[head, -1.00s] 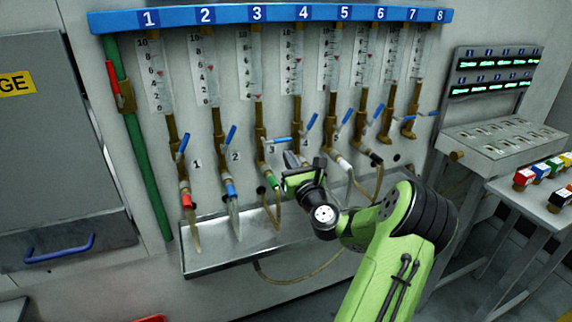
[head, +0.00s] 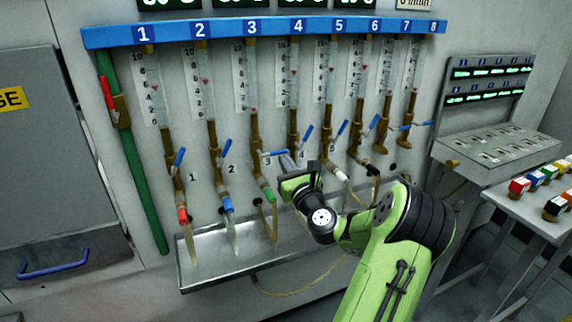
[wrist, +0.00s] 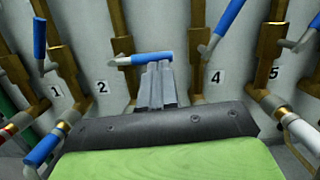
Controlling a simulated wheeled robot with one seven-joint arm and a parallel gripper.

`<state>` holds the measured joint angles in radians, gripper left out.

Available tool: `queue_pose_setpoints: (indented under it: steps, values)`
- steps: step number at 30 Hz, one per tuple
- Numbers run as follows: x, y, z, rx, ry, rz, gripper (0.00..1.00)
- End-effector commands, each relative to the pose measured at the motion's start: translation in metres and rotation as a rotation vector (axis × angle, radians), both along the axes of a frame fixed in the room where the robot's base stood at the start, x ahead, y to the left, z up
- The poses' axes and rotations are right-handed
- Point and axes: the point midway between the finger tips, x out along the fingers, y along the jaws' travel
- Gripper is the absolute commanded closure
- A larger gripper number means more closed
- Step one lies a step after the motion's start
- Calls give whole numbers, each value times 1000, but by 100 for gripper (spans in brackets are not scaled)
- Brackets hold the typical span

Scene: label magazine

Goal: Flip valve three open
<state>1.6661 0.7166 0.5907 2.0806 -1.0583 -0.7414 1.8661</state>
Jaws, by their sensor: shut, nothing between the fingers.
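Valve three's blue lever (head: 270,153) lies nearly level across its brass pipe, beside the label 3, in the head view. In the wrist view the level blue lever (wrist: 140,59) is just beyond my fingertips, its right end above them. My gripper (head: 287,162) is shut and empty, close below the lever's right end in the head view; its grey fingers are together in the wrist view (wrist: 157,70). I cannot tell whether they touch the lever. Label 3 and the lower part of this valve are hidden in the wrist view.
Levers of valve two (head: 225,148) and valve four (head: 303,137) slant upward on either side. A metal trough (head: 205,270) runs below the hoses. A blue numbered rail (head: 265,31) is above the gauges. A sloped console (head: 490,135) stands at right.

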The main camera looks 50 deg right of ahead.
Motion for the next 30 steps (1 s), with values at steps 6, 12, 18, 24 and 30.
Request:
queue_pose_setpoints:
  steps: [6,12,18,24,30]
  values:
    - [0,-1,3,-31,19,-1,100]
    - [0,-1,5,-66,39,0,100]
    - [-1,-1,8,-106,63,0,100]
    - [-1,-2,13,-168,98,0,100]
    - [-1,-2,21,-284,167,0,100]
